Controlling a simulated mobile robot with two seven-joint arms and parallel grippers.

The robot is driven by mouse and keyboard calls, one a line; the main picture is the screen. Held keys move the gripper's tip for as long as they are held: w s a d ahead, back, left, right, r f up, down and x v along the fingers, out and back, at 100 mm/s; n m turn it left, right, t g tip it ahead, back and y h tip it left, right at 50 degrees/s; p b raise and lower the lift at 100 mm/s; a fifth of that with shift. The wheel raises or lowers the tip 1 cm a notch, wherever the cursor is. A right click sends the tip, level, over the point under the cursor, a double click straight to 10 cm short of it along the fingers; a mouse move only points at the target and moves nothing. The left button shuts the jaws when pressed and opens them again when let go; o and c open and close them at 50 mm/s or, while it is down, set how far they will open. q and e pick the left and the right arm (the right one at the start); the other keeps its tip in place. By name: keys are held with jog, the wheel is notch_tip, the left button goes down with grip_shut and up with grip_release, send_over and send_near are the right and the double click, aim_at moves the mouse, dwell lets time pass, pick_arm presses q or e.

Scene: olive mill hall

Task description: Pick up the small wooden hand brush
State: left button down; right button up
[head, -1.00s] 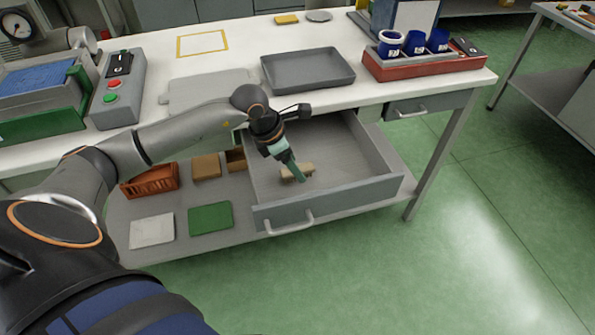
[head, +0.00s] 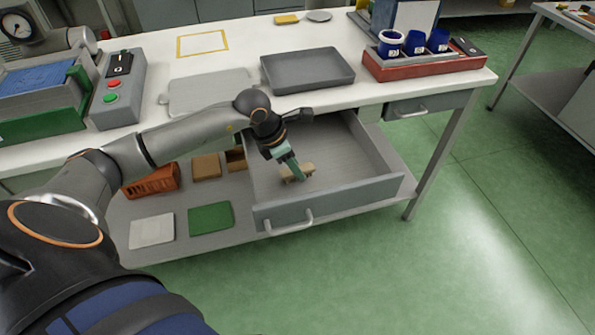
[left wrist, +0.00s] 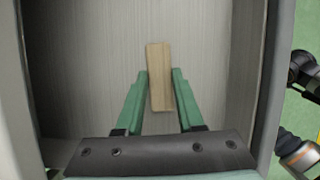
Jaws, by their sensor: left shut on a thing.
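The small wooden hand brush (head: 300,171) is in the open drawer (head: 345,190) under the worktop. My left gripper (head: 297,171) reaches down into the drawer and is shut on the brush. In the left wrist view the brush (left wrist: 159,75) shows as a pale wooden bar between the two green fingers (left wrist: 159,92), its far end sticking out past the fingertips. I cannot tell whether the brush still touches the drawer floor. My right gripper is not in view.
A grey tray (head: 307,70) and a red rack with blue cups (head: 422,65) stand above. An orange crate (head: 150,182) is on the lower shelf.

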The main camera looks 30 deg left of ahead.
aim_at(302, 167)
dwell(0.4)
pick_arm(q)
jog(key=shift+r, duration=0.55)
notch_tip(302, 167, up, 2)
jog(key=shift+r, duration=0.2)
jog(key=s+a+r+b, duration=0.2)
jog(key=s+r, duration=0.7)
jog(key=s, duration=0.4)
jog(key=shift+s+a+r, duration=0.15)
jog(key=shift+s+r, duration=0.1)
jog(key=shift+s, duration=0.15)
